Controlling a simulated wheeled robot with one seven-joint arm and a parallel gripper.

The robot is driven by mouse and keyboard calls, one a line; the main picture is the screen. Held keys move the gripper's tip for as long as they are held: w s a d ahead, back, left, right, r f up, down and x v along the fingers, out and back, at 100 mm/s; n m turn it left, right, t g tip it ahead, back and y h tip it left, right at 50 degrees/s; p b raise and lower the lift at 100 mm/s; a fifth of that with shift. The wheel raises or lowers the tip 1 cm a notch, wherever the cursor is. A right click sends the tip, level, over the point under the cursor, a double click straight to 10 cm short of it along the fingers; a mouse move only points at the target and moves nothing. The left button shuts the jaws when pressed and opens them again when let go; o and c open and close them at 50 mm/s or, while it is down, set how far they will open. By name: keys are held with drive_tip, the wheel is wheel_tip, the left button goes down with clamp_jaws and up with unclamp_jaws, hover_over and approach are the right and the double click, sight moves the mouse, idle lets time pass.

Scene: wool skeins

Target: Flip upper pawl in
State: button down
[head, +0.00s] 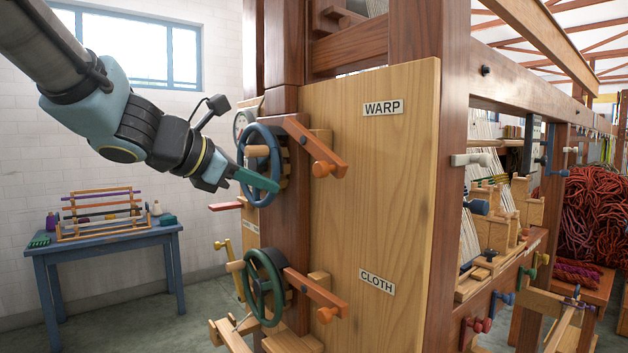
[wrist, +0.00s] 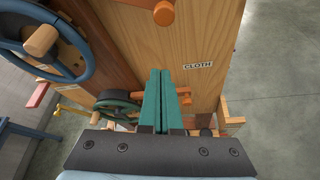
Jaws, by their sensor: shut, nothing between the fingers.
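The upper pawl (head: 315,146) is a reddish-brown wooden bar with an orange knob, beside the WARP label. It slants down to the right, its knob end pointing away from the blue upper handwheel (head: 260,165). A toothed wooden wheel (head: 285,158) shows partly behind the post. My gripper (head: 277,189) has its teal fingers shut and empty, overlapping the blue wheel's rim in the head view; touching cannot be told. In the wrist view, the fingertips (wrist: 160,71) lie below the upper pawl's orange knob (wrist: 164,12), apart from it, with the blue wheel (wrist: 45,45) to the left.
The lower pawl (head: 315,287) and green handwheel (head: 265,287) sit below, by the CLOTH label (head: 377,282). The wooden panel (head: 370,200) is a flat wall to the right. A blue table (head: 105,248) with a small rack stands at the left.

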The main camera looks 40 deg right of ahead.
drive_tip(key=shift+d, duration=0.1)
drive_tip(key=s+p+x, duration=0.1)
drive_tip(key=x, duration=0.9)
drive_tip(key=shift+s+r+p, duration=0.1)
drive_tip(key=shift+r+p, duration=1.4)
drive_tip(key=shift+r, duration=0.35)
